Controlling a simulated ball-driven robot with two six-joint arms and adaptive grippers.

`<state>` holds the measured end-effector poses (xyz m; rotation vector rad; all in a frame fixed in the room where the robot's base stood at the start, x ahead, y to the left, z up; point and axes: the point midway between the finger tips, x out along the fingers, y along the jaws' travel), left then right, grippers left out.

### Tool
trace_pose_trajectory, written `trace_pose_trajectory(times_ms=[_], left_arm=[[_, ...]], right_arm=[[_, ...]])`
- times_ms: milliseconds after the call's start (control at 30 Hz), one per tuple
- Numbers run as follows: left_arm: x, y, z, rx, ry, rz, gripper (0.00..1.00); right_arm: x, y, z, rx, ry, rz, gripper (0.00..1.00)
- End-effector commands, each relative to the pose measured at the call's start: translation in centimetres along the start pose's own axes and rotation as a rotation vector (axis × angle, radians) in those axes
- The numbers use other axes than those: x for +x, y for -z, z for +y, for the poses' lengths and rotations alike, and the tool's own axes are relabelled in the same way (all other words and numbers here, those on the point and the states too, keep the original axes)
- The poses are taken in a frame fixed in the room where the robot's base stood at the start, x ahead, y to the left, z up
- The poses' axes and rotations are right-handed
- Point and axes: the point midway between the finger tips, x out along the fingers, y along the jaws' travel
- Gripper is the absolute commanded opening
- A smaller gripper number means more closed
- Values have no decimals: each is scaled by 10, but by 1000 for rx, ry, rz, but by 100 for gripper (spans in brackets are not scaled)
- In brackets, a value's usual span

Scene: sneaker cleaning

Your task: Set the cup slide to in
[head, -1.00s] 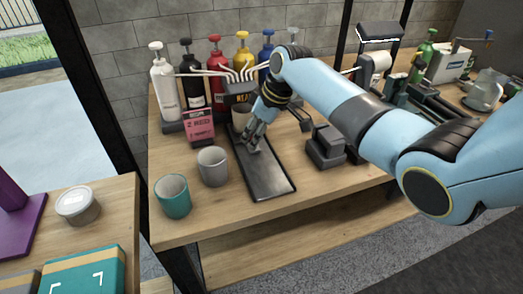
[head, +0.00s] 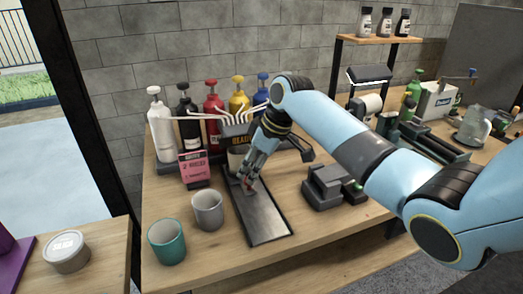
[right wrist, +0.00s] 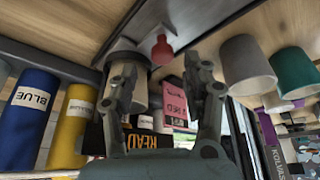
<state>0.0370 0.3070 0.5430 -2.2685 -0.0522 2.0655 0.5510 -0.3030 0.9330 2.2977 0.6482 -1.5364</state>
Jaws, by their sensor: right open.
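The cup slide (head: 266,222) is a long dark metal track on the table, running from under the dispenser toward the front edge. A cream cup (head: 237,161) stands at its far end, under the dispenser head; it also shows in the right wrist view (right wrist: 140,92). A red knob (right wrist: 161,49) stands on the slide near the cup. My right gripper (head: 249,180) is low over the far part of the slide. In the right wrist view its fingers (right wrist: 164,72) are apart, with the knob just beyond and between the tips. I cannot tell whether they touch it. My left gripper is not in view.
A grey cup (head: 208,211) and a teal cup (head: 167,242) stand left of the slide. A pink card (head: 194,169) and several pump bottles (head: 214,115) are behind. A dark block device (head: 328,187) stands right of the slide. The slide's front half is clear.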

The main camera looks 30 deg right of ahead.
Motion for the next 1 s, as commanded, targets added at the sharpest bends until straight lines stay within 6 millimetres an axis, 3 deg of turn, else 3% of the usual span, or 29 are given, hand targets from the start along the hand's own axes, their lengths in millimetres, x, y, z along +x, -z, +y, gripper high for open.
trace_pose_trajectory(times_ms=[200,400,1000], left_arm=[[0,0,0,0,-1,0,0],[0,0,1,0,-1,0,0],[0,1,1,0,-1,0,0]], right_arm=[[-50,0,2,-2,-5,2,48],[-79,1,1,-2,-3,2,48],[-86,1,1,0,-1,1,48]])
